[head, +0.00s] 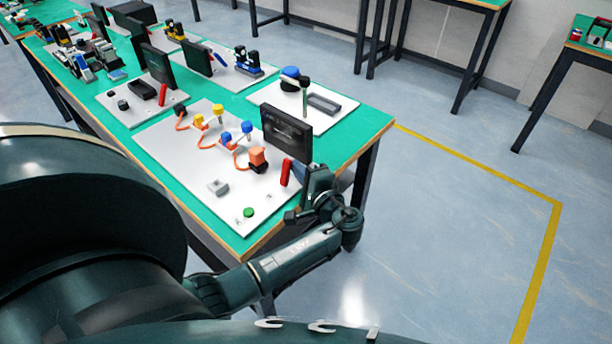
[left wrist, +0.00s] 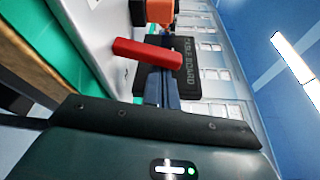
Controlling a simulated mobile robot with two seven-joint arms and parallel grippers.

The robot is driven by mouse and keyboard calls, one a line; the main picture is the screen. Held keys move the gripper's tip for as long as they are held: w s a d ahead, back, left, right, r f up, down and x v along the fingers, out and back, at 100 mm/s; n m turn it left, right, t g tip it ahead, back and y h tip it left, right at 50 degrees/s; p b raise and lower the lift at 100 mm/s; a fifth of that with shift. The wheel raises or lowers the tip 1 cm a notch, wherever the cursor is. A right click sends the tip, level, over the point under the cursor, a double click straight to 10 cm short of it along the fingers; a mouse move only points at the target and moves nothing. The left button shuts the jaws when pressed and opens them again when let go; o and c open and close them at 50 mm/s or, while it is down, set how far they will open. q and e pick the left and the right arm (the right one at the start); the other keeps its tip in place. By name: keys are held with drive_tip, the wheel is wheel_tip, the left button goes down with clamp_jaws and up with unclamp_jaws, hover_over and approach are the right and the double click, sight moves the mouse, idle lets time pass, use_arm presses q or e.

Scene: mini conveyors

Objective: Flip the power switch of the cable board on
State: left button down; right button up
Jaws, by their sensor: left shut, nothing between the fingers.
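The cable board (head: 185,165) is a white panel on the green table, with yellow, blue and orange plugs on orange cables. A red switch lever (head: 286,172) stands near its right edge, close to the black sign (head: 286,132). In the left wrist view the red lever (left wrist: 145,52) lies across the picture just ahead of my fingers, with the sign reading CABLE BOARD (left wrist: 182,68) behind. My left gripper (head: 300,172) is shut and empty, right beside the lever; its dark blue fingers show in the left wrist view (left wrist: 160,88). I cannot tell whether they touch the lever. My right gripper is out of view.
A grey block (head: 218,187) and a green button (head: 248,212) sit on the front of the board. An orange plug (head: 258,157) stands left of the lever. Other panels with black signs stand farther back. Open floor (head: 440,240) lies right of the table.

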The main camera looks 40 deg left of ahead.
use_arm(q)
drive_tip(key=shift+s+f+n+b, duration=0.2)
drive_tip(key=shift+s+n+b, duration=0.05)
drive_tip(key=shift+n+b, duration=0.25)
drive_tip(key=shift+s+n+b, duration=0.2)
drive_tip(key=shift+n+b, duration=0.2)
drive_tip(key=shift+b, duration=0.1)
drive_tip(key=n+b, duration=0.1)
drive_tip(key=b, duration=0.1)
drive_tip(key=s+n+y+b, duration=0.1)
drive_tip(key=shift+a+n+t+y+b, duration=0.15)
drive_tip(key=shift+n+t+y+b, duration=0.15)
drive_tip(key=shift+b, duration=0.05)
drive_tip(key=shift+s+n+b, duration=0.4)
drive_tip(key=shift+n+b, duration=0.4)
drive_tip(key=shift+b, duration=0.45)
drive_tip(key=shift+s+n+y+b, duration=0.15)
drive_tip(key=shift+n+y+b, duration=0.15)
drive_tip(key=shift+n+b, duration=0.15)
drive_tip(key=shift+r+p, duration=0.4)
drive_tip(key=shift+r, duration=0.05)
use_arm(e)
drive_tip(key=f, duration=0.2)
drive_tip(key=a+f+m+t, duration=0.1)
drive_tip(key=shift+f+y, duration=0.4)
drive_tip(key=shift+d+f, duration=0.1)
